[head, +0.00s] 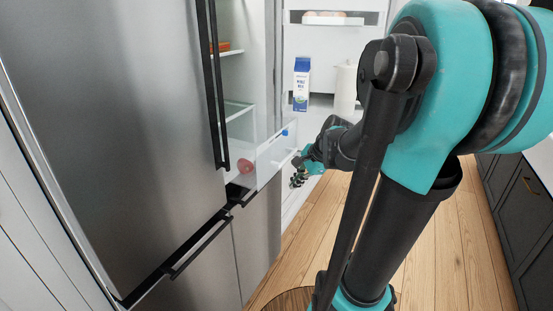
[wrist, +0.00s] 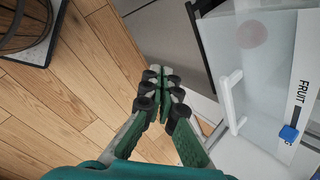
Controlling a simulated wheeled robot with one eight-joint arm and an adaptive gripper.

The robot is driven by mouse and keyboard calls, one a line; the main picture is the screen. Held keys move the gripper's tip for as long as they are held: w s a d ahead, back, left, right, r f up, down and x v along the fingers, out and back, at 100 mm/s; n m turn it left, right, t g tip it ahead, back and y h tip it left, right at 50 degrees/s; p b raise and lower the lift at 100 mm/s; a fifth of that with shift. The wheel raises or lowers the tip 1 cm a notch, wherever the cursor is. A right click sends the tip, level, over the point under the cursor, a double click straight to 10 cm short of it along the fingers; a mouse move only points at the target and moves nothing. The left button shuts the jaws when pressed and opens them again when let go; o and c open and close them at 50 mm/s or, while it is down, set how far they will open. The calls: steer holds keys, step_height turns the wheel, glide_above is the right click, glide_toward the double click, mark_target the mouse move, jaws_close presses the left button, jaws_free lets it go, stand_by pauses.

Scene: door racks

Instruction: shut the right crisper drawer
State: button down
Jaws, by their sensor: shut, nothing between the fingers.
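The right crisper drawer (head: 272,158) is a clear bin sticking out of the open right side of the fridge. A red round item (head: 245,165) shows inside it. In the wrist view the drawer front (wrist: 268,80) carries the word FRUIT, a blue slider (wrist: 289,133) and a white bar handle (wrist: 231,100). My gripper (head: 298,180) is in front of the drawer, low by its front face. In the wrist view my gripper (wrist: 162,80) is shut and empty, with its fingertips left of the handle and apart from it.
The left fridge door (head: 110,120) is closed. The open right door holds a milk carton (head: 301,84) and a white cylindrical container (head: 345,90) in its rack. Wooden floor (head: 440,250) is clear in front. Dark cabinets (head: 515,190) stand at right.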

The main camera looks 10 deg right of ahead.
mark_target(271, 162)
steer(key=w+d+r+m+t+y, duration=0.1)
steer(key=w+d+r+m+y, duration=0.15)
steer(key=w+r+m, duration=0.7)
steer(key=shift+m, duration=0.35)
steer(key=x, duration=1)
steer(key=shift+a, duration=0.45)
steer(key=shift+a, duration=0.1)
steer(key=w+a, duration=1.3)
steer(key=a, duration=0.5)
steer(key=shift+w+a+r, duration=0.15)
